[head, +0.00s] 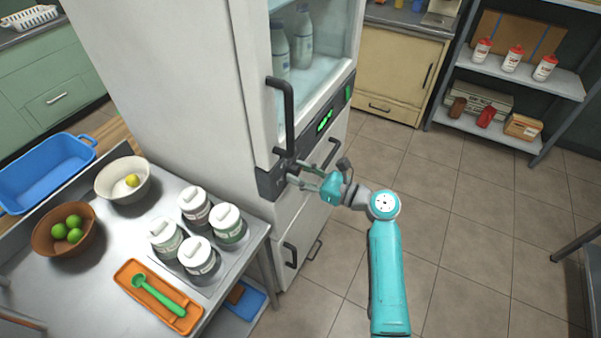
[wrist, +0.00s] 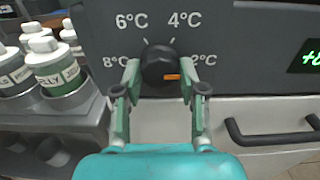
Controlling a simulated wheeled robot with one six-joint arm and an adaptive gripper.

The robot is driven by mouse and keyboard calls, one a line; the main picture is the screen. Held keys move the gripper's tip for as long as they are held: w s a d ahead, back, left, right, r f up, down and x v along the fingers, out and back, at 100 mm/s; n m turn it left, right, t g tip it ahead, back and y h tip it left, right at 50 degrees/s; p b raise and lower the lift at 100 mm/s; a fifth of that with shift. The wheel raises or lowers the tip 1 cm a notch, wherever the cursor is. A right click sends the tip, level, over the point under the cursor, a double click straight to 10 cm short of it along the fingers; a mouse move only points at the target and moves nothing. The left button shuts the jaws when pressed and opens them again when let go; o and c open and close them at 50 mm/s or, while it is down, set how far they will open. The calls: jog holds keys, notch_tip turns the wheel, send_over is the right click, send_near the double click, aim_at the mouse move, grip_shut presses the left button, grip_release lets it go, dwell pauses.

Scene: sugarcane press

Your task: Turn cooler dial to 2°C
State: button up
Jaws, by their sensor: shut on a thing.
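The cooler (head: 245,135) is a tall white cabinet with a dark control strip. Its black round dial (wrist: 160,62) shows in the wrist view, with 8°C, 6°C, 4°C and 2°C printed around it. My teal gripper (wrist: 160,78) is shut on the dial, one finger on each side. In the head view my gripper (head: 296,176) is at the strip's left end, and the dial is hard to make out there.
A black door handle (head: 285,110) stands out above the gripper. A green display (head: 325,120) is further right on the strip; the wrist view cuts it off. A metal table with lidded jars (head: 228,222) stands close on the left. The tiled floor at right is clear.

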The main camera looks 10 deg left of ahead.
jog(key=shift+f, duration=0.1)
dwell(0.4)
jog(key=o, duration=1.1)
jog(key=shift+d, duration=0.1)
jog(key=v, duration=1.1)
jog(key=shift+s+d, duration=0.15)
jog(key=shift+d, duration=0.25)
